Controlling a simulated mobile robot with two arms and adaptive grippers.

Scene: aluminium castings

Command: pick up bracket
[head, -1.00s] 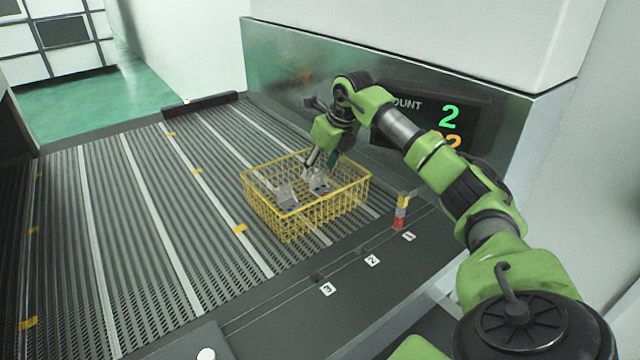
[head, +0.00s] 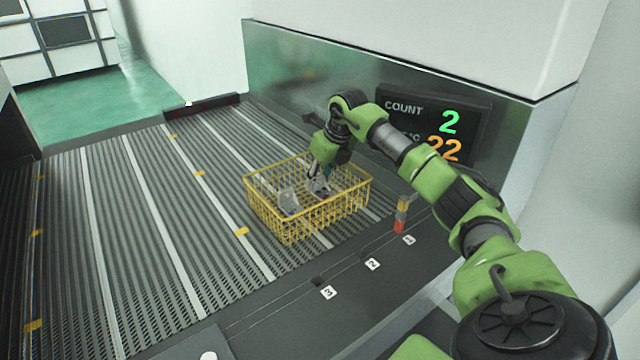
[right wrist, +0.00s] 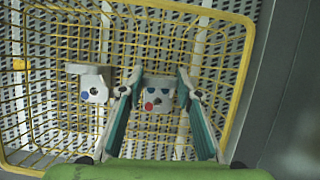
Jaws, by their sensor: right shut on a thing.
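Two grey cast brackets are inside the yellow wire basket (head: 296,236). My right gripper (head: 320,180) reaches down into the basket and is shut on the right-hand bracket (head: 319,190). My left gripper is out of view.
The basket stands on a ribbed conveyor (head: 150,230), mostly bare to the left. A metal wall with a count display (head: 437,125) reading 2 rises behind.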

